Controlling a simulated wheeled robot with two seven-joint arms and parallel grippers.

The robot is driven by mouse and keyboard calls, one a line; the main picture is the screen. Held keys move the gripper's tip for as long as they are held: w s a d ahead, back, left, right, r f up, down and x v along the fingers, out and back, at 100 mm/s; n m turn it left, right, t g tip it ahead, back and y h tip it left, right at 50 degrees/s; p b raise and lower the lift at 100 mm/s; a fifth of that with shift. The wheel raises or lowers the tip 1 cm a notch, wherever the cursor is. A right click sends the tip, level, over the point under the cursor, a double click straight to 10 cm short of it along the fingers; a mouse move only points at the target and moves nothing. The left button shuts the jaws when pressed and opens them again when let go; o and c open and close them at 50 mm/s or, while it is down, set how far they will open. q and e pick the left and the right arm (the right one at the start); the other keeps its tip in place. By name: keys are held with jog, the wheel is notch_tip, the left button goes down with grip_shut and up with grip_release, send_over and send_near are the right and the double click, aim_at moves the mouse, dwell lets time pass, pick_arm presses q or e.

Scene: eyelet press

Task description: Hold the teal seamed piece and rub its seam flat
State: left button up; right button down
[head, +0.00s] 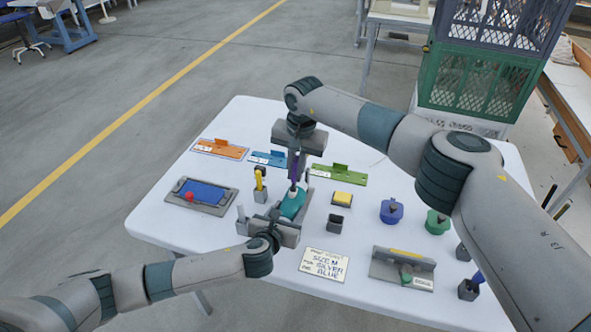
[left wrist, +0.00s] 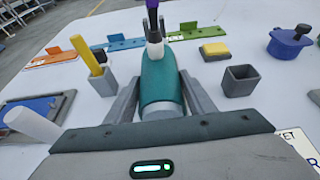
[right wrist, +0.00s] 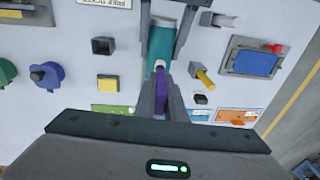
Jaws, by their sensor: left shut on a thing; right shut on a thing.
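The teal seamed piece (head: 292,204) is near the middle of the white table, held low between the fingers of my left gripper (head: 286,214). It also shows in the left wrist view (left wrist: 161,80), with a grey band at its near end. My left gripper is shut on it. My right gripper (head: 295,172), above and beyond it, is shut on a purple-handled tool (right wrist: 160,100). The tool points down, its pale tip (left wrist: 155,50) at the far end of the teal piece. I cannot tell whether it presses on the surface. The seam itself is not clear.
Around the hands stand a yellow-handled tool (head: 258,179) in a grey cup, an empty grey holder (head: 339,224) and a yellow block (head: 342,198). A blue pad tray (head: 201,194) lies left. Blue (head: 391,211) and green (head: 437,222) pots and a lettered card (head: 324,265) lie right.

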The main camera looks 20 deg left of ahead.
jog(key=shift+w, duration=0.1)
jog(key=shift+w, duration=0.9)
jog(key=shift+s, duration=0.15)
jog(key=shift+s+f, duration=0.1)
jog(key=shift+s, duration=0.75)
jog(key=shift+w, duration=0.15)
jog(key=shift+w, duration=0.85)
jog(key=shift+r, duration=0.2)
